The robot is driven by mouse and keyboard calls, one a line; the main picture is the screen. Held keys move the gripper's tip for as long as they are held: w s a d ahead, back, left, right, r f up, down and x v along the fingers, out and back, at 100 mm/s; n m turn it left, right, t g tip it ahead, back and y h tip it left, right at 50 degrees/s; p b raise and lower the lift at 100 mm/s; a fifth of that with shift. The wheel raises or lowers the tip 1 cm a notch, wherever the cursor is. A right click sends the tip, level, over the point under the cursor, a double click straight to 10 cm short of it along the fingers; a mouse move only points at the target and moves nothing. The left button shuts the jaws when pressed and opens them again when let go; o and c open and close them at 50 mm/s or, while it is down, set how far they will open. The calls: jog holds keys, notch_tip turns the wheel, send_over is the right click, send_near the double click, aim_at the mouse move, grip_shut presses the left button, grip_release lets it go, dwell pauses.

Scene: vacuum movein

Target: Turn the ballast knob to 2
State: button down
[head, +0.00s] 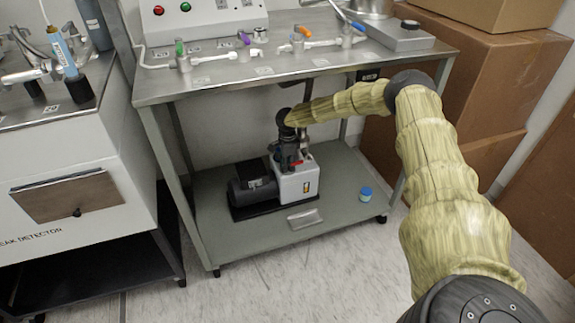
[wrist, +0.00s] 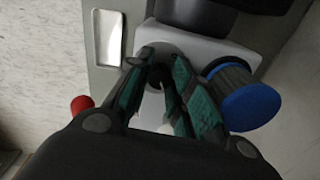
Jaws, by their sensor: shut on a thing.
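The vacuum pump (head: 297,186), a light-grey housing with a black motor, stands on the lower shelf of the steel cart. My gripper (head: 291,163) reaches down onto the top of the pump from above. In the wrist view my gripper (wrist: 164,64) has its two green-padded fingers closed around a small dark knob (wrist: 158,76) on the pale pump top, which looks like the ballast knob. The fingers hide most of it. No numbers or pointer mark can be read.
Beside the fingers in the wrist view are a dark cylinder with a blue top (wrist: 252,106) and a red part (wrist: 82,105). A blue-capped jar (head: 365,194) stands on the shelf. The cart's tabletop (head: 215,82) overhangs the pump. Cardboard boxes (head: 480,75) stand right.

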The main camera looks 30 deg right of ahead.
jog(key=c, duration=1.3)
grip_release()
jog(key=shift+o, duration=0.2)
